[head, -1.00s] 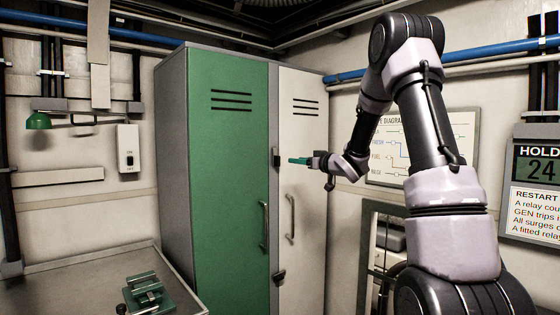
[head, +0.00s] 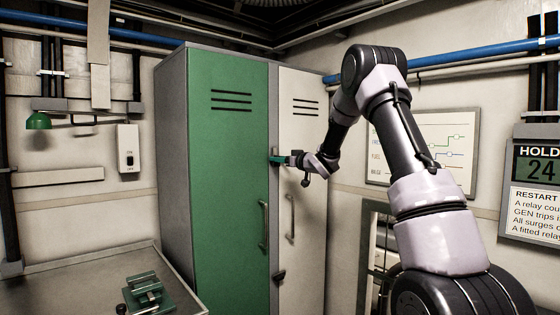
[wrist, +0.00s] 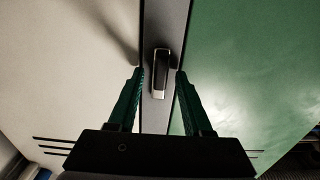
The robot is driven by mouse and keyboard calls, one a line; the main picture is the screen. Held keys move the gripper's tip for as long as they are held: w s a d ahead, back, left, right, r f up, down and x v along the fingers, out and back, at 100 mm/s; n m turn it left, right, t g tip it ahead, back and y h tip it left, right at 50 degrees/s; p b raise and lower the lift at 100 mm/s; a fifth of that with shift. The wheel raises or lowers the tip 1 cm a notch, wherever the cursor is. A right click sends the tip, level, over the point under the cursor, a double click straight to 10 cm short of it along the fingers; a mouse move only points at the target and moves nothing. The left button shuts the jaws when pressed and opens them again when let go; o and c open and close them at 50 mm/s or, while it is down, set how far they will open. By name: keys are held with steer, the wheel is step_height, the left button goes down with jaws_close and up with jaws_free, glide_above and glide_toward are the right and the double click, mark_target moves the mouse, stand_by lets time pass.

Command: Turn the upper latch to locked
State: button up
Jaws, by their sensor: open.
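The upper latch (wrist: 161,75) is a small dark handle with a pale metal edge on the grey strip between the two locker doors. In the wrist view it lies lengthwise along the strip. In the head view the latch (head: 274,151) is partly hidden by my gripper (head: 280,158). My gripper has green fingers and is open and empty. In the wrist view the gripper's fingertips (wrist: 159,70) appear on either side of the latch, with gaps at both sides; I cannot tell the exact depth.
The green door (head: 228,200) and the white door (head: 301,235) are shut, each with a vertical handle. A lower latch (head: 278,275) sits on the same strip. A bench (head: 75,285) with a green fixture (head: 146,292) stands at the lower left.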

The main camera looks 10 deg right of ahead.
jaws_close()
steer(key=shift+n, duration=0.3)
steer(key=n, duration=0.4)
steer(key=a+f+n, duration=0.1)
steer(key=n, duration=0.4)
steer(key=s+n, duration=0.1)
steer(key=n, duration=0.3)
steer(key=shift+a+f+n, duration=0.2)
steer(key=shift+a+n, duration=0.1)
steer(key=shift+a, duration=0.05)
steer(key=shift+f+n, duration=0.15)
steer(key=shift+n, duration=0.75)
steer(key=shift+f+n, duration=0.15)
steer(key=shift+n, duration=0.75)
